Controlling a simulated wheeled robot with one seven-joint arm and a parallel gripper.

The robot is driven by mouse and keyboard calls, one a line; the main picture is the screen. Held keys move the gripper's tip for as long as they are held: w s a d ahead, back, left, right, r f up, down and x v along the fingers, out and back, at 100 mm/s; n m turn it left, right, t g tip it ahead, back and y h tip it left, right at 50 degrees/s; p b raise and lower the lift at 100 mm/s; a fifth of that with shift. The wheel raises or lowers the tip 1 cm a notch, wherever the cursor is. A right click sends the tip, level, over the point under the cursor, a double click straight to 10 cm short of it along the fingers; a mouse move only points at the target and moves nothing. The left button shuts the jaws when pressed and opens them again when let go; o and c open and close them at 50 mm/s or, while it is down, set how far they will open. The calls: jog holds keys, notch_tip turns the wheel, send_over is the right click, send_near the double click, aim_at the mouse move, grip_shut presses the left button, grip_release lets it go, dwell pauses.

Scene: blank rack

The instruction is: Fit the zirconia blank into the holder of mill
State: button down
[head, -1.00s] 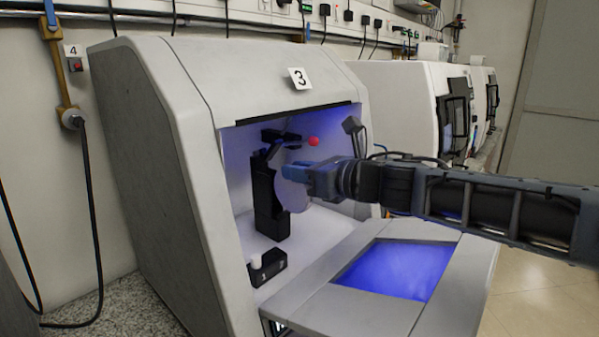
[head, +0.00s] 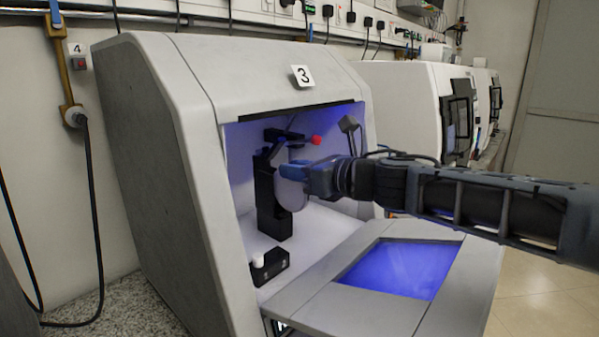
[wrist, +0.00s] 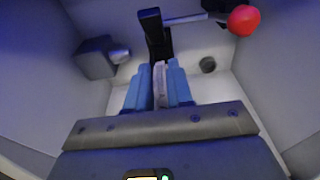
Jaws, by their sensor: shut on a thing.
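My gripper (head: 306,178) is inside the open chamber of the mill marked 3 (head: 235,75). It is shut on the white zirconia blank (head: 290,194), a disc standing on edge. In the wrist view the blank (wrist: 160,85) shows edge-on between the blue fingers (wrist: 160,92). The black holder (head: 268,195) stands just left of the blank in the head view, and its dark upper part (wrist: 155,35) lies right ahead of the blank in the wrist view. The blank is at or very close to the holder; I cannot tell whether it is seated.
A lever with a red ball knob (head: 317,140) sticks out above my gripper. A small black block with a white peg (head: 270,265) sits at the chamber's front left. The lowered door (head: 395,270) with its blue window lies below my arm. A grey box-shaped part (wrist: 97,58) is at left in the wrist view.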

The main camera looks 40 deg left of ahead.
jog(key=shift+w+a+f+b, duration=0.1)
jog(key=shift+a+f+b, duration=0.05)
jog(key=shift+a+b, duration=0.4)
jog(key=shift+a+f+b, duration=0.15)
jog(key=shift+a+b, duration=0.2)
jog(key=shift+a, duration=0.3)
jog(key=c, duration=0.9)
grip_release()
jog(key=shift+f, duration=0.1)
jog(key=shift+d, duration=0.65)
jog(key=shift+s+d+r+b, duration=0.1)
jog(key=shift+d+r+b, duration=0.1)
jog(key=shift+d, duration=0.85)
jog(key=shift+s+d+r+b, duration=0.1)
jog(key=shift+d+r, duration=0.1)
jog(key=shift+d, duration=0.9)
jog(key=shift+s+d+r+b, duration=0.1)
jog(key=shift+d+r, duration=0.1)
jog(key=shift+d, duration=0.85)
